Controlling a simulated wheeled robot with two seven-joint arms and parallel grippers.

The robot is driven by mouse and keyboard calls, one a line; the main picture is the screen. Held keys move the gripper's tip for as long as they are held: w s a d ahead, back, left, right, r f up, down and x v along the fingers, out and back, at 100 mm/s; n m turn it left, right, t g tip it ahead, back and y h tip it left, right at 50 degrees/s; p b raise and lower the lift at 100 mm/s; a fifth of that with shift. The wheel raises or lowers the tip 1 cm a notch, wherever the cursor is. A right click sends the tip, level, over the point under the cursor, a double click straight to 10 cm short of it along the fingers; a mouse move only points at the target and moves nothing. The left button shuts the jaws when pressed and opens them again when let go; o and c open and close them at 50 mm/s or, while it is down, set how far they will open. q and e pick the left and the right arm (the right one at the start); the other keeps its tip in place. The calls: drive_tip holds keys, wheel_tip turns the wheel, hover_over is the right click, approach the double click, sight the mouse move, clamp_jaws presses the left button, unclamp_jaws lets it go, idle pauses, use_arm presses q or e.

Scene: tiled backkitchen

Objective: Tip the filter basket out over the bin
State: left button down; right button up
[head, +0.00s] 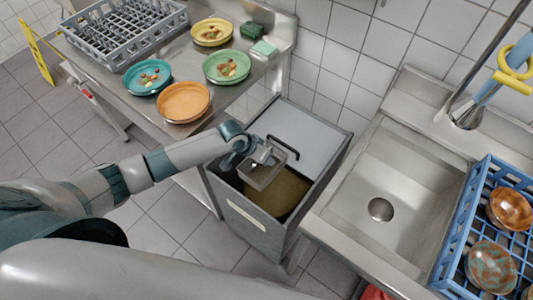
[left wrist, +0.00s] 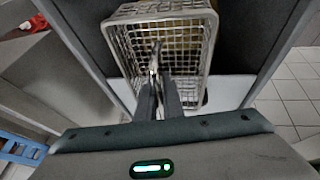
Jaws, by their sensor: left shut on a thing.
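The filter basket (head: 262,174) is a small grey wire-mesh basket held over the opening of the bin. It also shows in the left wrist view (left wrist: 201,60), where its mesh inside looks empty apart from a small bit I cannot make out. My left gripper (head: 268,156) is shut on the basket's near side. The bin (head: 250,221) is a tall grey box with a pale label on its front. Its lid (head: 300,132) covers the far part, and brown contents (head: 290,193) show inside the open part. My right gripper is not in view.
A steel sink (head: 390,180) stands right of the bin, with a blue rack (head: 452,235) of bowls beyond it. A steel table on the left holds plates with food scraps (head: 226,67), an orange plate (head: 184,102) and a grey dish rack (head: 122,35).

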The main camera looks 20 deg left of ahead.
use_arm(q)
wheel_tip(320, 180, up, 2)
drive_tip(key=shift+r, duration=2.4)
drive_tip(key=shift+d, duration=0.1)
